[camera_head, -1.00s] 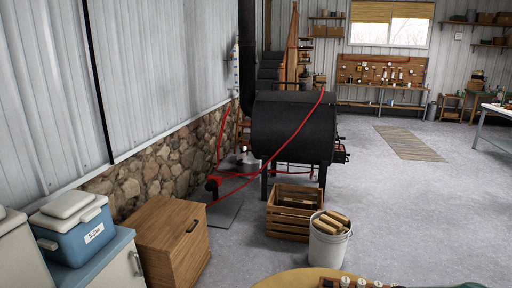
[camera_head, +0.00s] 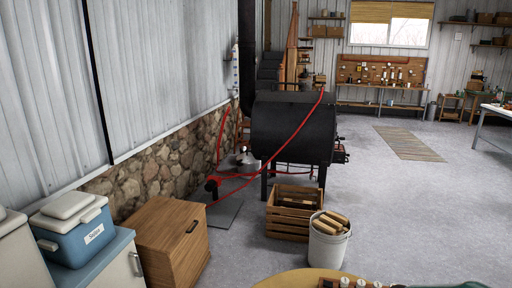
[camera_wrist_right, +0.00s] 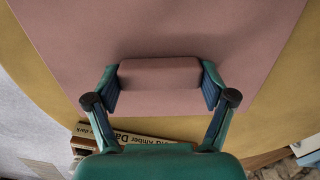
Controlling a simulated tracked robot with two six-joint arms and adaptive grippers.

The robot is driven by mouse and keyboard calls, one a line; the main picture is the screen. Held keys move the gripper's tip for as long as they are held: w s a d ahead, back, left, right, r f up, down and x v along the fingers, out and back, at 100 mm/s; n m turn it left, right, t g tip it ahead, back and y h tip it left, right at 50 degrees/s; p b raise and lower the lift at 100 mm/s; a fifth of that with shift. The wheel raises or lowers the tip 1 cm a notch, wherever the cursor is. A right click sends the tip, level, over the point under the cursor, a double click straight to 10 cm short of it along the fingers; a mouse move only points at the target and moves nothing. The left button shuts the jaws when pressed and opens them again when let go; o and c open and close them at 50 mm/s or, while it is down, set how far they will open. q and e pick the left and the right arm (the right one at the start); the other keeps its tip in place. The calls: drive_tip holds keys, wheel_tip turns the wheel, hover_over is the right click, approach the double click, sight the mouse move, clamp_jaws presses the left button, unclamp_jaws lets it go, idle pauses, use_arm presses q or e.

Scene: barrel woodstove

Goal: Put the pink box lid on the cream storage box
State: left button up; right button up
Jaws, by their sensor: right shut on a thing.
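In the right wrist view my right gripper (camera_wrist_right: 160,92) is shut on the raised handle of the pink box lid (camera_wrist_right: 170,35). The lid is a flat pink sheet that fills the upper middle of that view, with a yellow-tan round surface (camera_wrist_right: 55,65) beyond its edges. I cannot tell whether the lid touches that surface.
A round tan tabletop (camera_head: 290,279) shows at the head view's bottom edge, with small items on it. A white bucket of wood (camera_head: 327,245), a wooden crate (camera_head: 272,225) and a black barrel stove (camera_head: 292,130) stand beyond.

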drive_tip(key=shift+r, duration=0.6)
drive_tip(key=shift+r+p, duration=0.15)
drive_tip(key=shift+p, duration=0.2)
drive_tip(key=shift+r+p, duration=1.3)
drive_tip(key=shift+r, duration=1.05)
drive_tip(key=shift+a, duration=0.1)
